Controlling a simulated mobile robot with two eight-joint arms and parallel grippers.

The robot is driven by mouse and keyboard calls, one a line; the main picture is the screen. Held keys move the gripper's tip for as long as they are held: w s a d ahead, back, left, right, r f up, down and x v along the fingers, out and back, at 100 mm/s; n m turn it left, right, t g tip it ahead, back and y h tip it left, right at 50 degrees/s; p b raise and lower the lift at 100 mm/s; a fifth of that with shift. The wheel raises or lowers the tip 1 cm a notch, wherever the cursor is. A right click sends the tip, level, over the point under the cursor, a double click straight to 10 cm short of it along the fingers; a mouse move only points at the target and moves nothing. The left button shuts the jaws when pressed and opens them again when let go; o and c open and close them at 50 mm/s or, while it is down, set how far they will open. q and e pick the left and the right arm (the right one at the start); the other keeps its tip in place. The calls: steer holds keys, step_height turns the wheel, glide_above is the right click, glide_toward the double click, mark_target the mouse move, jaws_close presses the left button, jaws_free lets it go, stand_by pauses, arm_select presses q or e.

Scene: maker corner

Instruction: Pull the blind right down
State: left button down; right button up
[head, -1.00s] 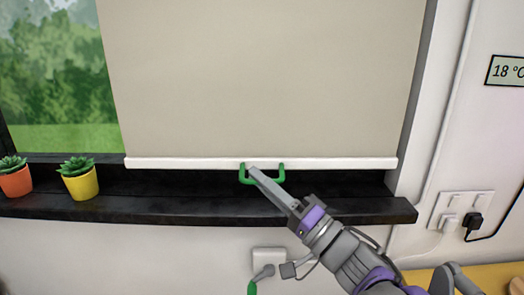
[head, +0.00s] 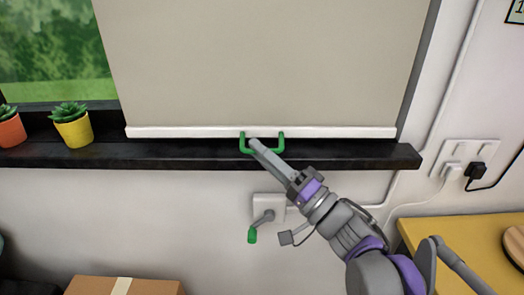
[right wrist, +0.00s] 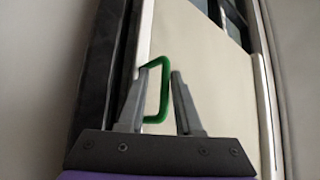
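The beige blind (head: 260,60) hangs over the window. Its white bottom bar (head: 330,132) is close above the dark sill's front edge, with a narrow dark strip showing below it. A green U-shaped handle (head: 281,146) sticks out from the bar's middle; it also shows in the right wrist view (right wrist: 164,88). My right gripper (head: 256,146) reaches up from the lower right to the handle. In the right wrist view, its fingers (right wrist: 160,76) stand apart on either side of the handle's outer bar, with some gap left. My left gripper is not in view.
The black sill (head: 220,158) carries a yellow pot plant (head: 76,132) and an orange pot plant (head: 11,130) at left. A wall socket with a plug and hanging green piece (head: 252,236) is below. A yellow table (head: 450,235) stands lower right, a cardboard box (head: 88,285) lower left.

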steer(key=shift+o, duration=0.4)
steer(key=shift+r, duration=0.1)
steer(key=shift+s+d, duration=0.15)
steer(key=shift+d, duration=0.05)
steer(key=p+v, duration=0.1)
steer(key=v, duration=0.9)
steer(key=shift+f, duration=0.25)
steer(key=shift+d, duration=0.1)
